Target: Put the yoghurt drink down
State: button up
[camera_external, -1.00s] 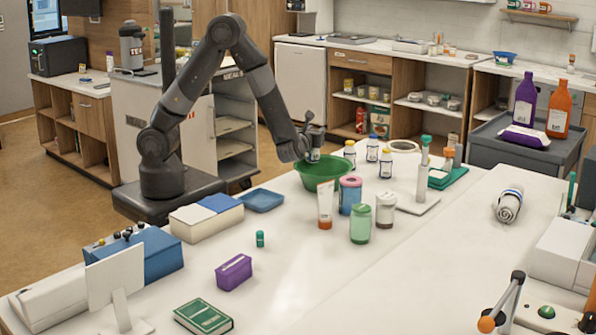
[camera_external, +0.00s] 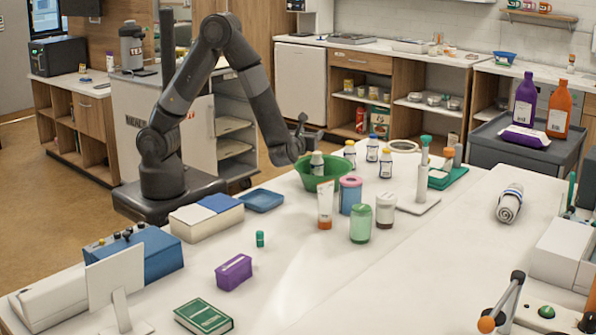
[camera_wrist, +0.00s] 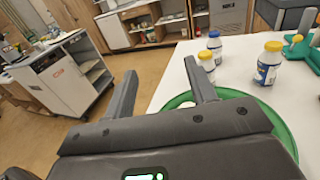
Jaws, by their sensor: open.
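A small whitish bottle (camera_external: 317,163), which I take to be the yoghurt drink, stands roughly upright inside the green bowl (camera_external: 336,177). Its label is too small to read, and its lower part is hidden by the bowl's wall. My gripper (camera_external: 304,129) is beside and above the bottle, on the bowl's left side, apart from it. In the wrist view my gripper (camera_wrist: 162,76) has its two fingers spread with nothing between them.
Several capped bottles stand behind the bowl, one with a blue cap (camera_external: 372,150) and one with a yellow cap (camera_external: 386,164). A pink-lidded jar (camera_external: 350,195) and a tube (camera_external: 325,205) are close in front. The white table (camera_external: 330,275) is clear at the front middle.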

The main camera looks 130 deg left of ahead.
jog(key=v, duration=0.6)
jog(key=shift+d, duration=0.4)
jog(key=shift+w, duration=0.1)
jog(key=s+d+r+n+t+h, duration=0.3)
jog(key=d+r+n+h, duration=0.1)
jog(key=d, duration=0.6)
jog(key=s+d+r+n+t+h, duration=0.3)
jog(key=d+h, duration=0.4)
jog(key=d, duration=0.3)
jog(key=s+d+r+n+t+h, duration=0.4)
jog(key=d+r+n+t+h, duration=0.1)
jog(key=d, duration=0.5)
jog(key=shift+d+r+n+h, duration=0.25)
jog(key=shift+n+h, duration=0.35)
jog(key=shift+n, duration=0.6)
jog(key=shift+o, duration=0.4)
